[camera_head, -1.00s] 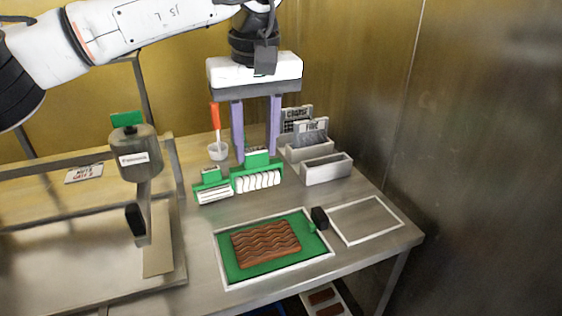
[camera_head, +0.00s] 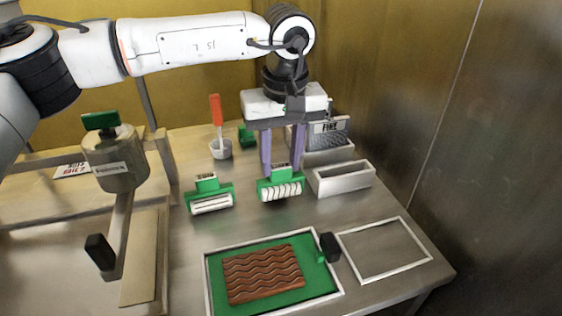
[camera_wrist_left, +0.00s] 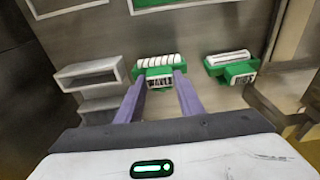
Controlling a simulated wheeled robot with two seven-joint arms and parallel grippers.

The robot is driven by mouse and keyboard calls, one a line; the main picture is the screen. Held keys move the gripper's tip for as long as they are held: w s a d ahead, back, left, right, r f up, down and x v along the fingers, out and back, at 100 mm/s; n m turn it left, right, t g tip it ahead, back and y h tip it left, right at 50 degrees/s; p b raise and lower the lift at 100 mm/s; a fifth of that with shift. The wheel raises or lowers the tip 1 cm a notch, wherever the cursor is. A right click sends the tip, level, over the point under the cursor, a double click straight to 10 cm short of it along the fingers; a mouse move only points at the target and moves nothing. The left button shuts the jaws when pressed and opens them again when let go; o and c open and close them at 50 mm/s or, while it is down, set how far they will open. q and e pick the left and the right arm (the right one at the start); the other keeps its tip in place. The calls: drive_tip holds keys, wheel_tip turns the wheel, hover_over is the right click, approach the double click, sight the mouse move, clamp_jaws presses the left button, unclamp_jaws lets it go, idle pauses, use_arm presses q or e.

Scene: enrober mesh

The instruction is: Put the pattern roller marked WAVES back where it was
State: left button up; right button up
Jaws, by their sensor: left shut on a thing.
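My left gripper (camera_head: 283,160) points down with its fingers shut on a green-framed roller (camera_head: 280,187) with a white, slant-grooved barrel. In the left wrist view the held roller (camera_wrist_left: 158,62) sits between the fingertips, its small label partly readable and looking like WAVES. I cannot tell whether it touches the table. A second green roller (camera_head: 209,196) with a straight-lined barrel stands to the left, apart from it. A brown slab with wavy lines (camera_head: 264,273) lies on a green mat in a white-edged tray (camera_head: 208,290). My right gripper is not in view.
An empty pale bin (camera_head: 342,180) stands just right of the held roller, with a FINE mesh (camera_head: 328,135) behind. A cup (camera_head: 221,150) with an orange-handled tool and a green block (camera_head: 247,136) are behind. A white outline (camera_head: 384,249) is empty. A hopper (camera_head: 115,160) stands left.

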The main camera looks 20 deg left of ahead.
use_arm(q)
drive_tip(key=shift+f, duration=0.4)
drive_tip(key=shift+f, duration=0.1)
drive_tip(key=shift+f, duration=0.4)
drive_tip(key=shift+s+f+b, duration=0.1)
drive_tip(key=shift+f+b, duration=0.1)
drive_tip(key=shift+b, duration=0.1)
drive_tip(key=shift+c, duration=0.9)
drive_tip(key=o, duration=1.2)
drive_tip(key=shift+f, duration=0.1)
drive_tip(key=shift+r, duration=0.2)
drive_tip(key=r, duration=0.8)
drive_tip(key=s+d+r, duration=0.1)
drive_tip(key=r, duration=0.4)
drive_tip(key=shift+r+p, duration=0.1)
drive_tip(key=shift+p, duration=0.3)
